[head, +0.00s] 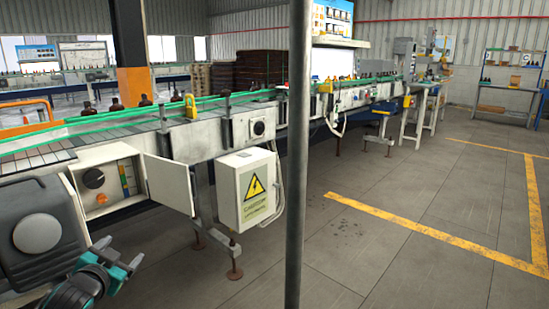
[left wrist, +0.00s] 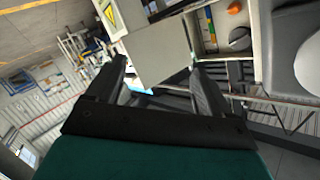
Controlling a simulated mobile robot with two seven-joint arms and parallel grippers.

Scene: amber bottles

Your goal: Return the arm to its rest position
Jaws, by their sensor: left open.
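My left gripper (head: 120,254), teal and black, is low at the left of the head view, in front of and below an open control box (head: 88,207). In the left wrist view the two fingers of the left gripper (left wrist: 158,72) stand wide apart with nothing between them. The box's grey door (head: 168,184) is swung open to the right; the door (left wrist: 160,48) lies beyond the fingers in the wrist view. Inside the box are a dark knob (head: 94,178), an orange knob (head: 101,198) and a coloured strip (head: 126,178). My right gripper is out of view.
A conveyor (head: 205,137) with green rails and amber bottles (head: 117,104) runs above the box. A white electrical box (head: 236,212) with a warning sign hangs to the right. A grey pole (head: 298,150) stands in front. Floor (head: 400,180) to the right is clear.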

